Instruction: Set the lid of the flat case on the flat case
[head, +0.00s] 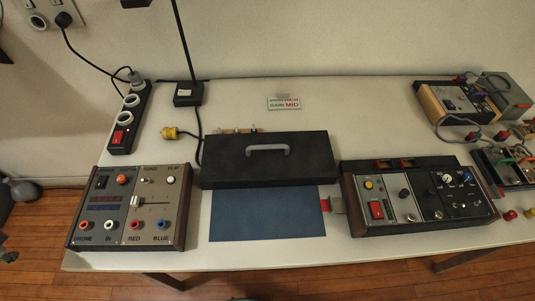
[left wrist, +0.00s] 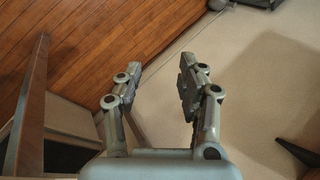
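A flat black lid (head: 300,162) with a grey handle (head: 268,150) on top lies at the middle of the table, handle up. A tan strip with small knobs (head: 237,130) peeks out behind its back edge; the rest of it is hidden. I cannot tell whether the flat case is under the lid or is one of the open cases beside it. My left gripper (left wrist: 160,68) is open and empty in the left wrist view, with floor and wall beyond it, away from the lid. My right gripper is in neither view.
A blue mat (head: 267,215) lies in front of the lid. A wood-sided case with knobs (head: 155,205) stands left, a black panel case (head: 418,213) right. A power strip (head: 128,120), a lamp base (head: 188,94) and a sign (head: 284,103) stand behind.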

